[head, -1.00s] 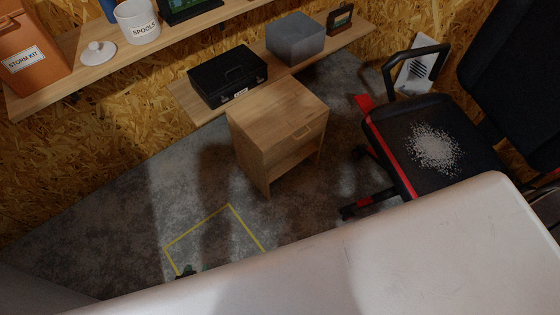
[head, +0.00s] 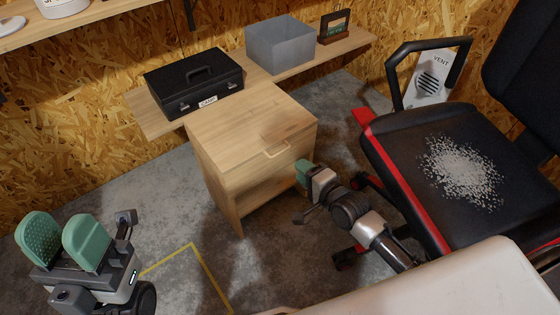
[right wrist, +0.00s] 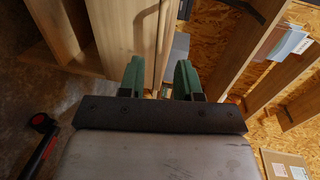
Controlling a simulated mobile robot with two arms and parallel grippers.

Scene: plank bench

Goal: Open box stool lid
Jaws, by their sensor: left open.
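The wooden box stool (head: 238,185) stands on the floor in the middle of the head view. Its flat lid (head: 250,128) looks closed, with a pale bar handle (head: 277,151) at its front edge. My right gripper (head: 304,174) is just right of and below the handle, close to the stool's front. In the right wrist view its two green fingers (right wrist: 159,78) are apart, with wood and a thin bar showing between them; contact cannot be told. My left gripper (head: 64,242) is open and empty above the floor at lower left.
A black case (head: 195,84) and a grey bin (head: 280,44) sit on a low shelf (head: 150,118) behind the stool. A black office chair (head: 400,145) with white granules on its seat stands at right. Yellow tape (head: 192,245) marks the floor in front.

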